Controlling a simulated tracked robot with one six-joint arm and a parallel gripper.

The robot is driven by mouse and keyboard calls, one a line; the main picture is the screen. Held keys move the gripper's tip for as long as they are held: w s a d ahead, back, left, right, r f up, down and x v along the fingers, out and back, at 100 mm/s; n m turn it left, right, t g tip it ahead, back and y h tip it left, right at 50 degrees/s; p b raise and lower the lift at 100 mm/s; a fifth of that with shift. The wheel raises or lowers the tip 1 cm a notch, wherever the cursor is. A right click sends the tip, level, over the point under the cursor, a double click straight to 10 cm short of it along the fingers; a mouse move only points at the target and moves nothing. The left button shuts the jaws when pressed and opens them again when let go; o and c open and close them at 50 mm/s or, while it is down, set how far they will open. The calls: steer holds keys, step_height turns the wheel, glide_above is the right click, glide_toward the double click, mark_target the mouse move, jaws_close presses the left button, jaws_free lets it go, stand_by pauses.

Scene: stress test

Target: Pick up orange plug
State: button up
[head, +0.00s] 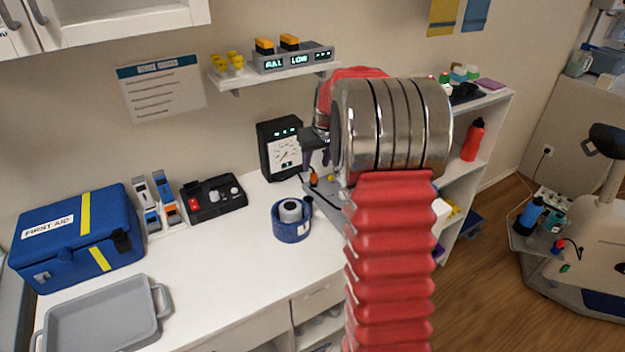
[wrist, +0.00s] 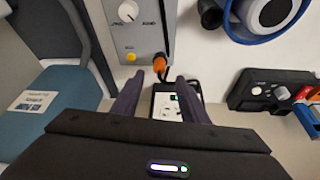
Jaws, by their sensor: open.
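The orange plug (wrist: 159,63) shows in the wrist view at the edge of a grey panel box (wrist: 133,30), with a dark part beside it. In the head view the orange plug (head: 313,179) is a small spot on the worktop, left of my arm. My gripper (wrist: 160,80) has two dark purple fingers spread apart, with nothing between them. The plug is just beyond the fingertips, roughly centred between them, and looks apart from both. In the head view my gripper (head: 317,150) is partly hidden by my arm and seems above the plug.
A black meter box (head: 281,150) stands by the wall. A blue ring-shaped holder (head: 292,230) and a black control box (head: 215,198) are on the worktop. A blue first-aid case (head: 85,235) and grey tray (head: 105,318) lie left. The white worktop (head: 235,260) is clear in the middle.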

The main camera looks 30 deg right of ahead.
mark_target(314, 173)
steer(key=shift+w+f, duration=0.1)
steer(key=shift+f, duration=0.1)
steer(key=shift+x, duration=2.65)
steer(key=shift+c, duration=0.4)
jaws_close()
